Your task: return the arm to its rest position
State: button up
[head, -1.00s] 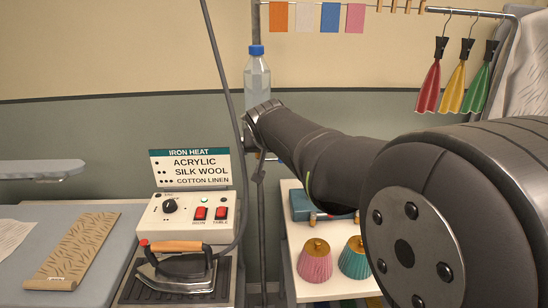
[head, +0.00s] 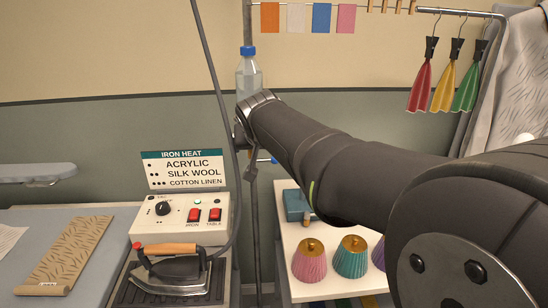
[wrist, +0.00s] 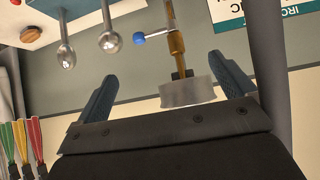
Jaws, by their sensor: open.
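My arm reaches from the lower right of the head view toward the pole, and its wrist end (head: 260,105) is in front of the pole, just below a clear water bottle (head: 249,72) with a blue cap. A pale grey round piece (wrist: 188,92) on a brass stem (wrist: 176,42) shows between the fingers. I see no finger touching it. A small blue knob (wrist: 139,38) sticks out beside the stem.
The iron (head: 175,270) rests on its stand at lower left, below the IRON HEAT sign (head: 184,169). Pleated lampshades (head: 309,262) stand on a white table (head: 290,222) under my arm. Coloured garments (head: 443,88) hang from the rail (head: 468,12) at upper right.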

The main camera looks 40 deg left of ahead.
jog(key=v, duration=0.6)
dwell(0.3)
jog(key=x, duration=0.9)
jog(key=v, duration=0.5)
jog(key=shift+s+d+r, duration=0.15)
jog(key=shift+s+r, duration=0.05)
jog(key=shift+r, duration=0.05)
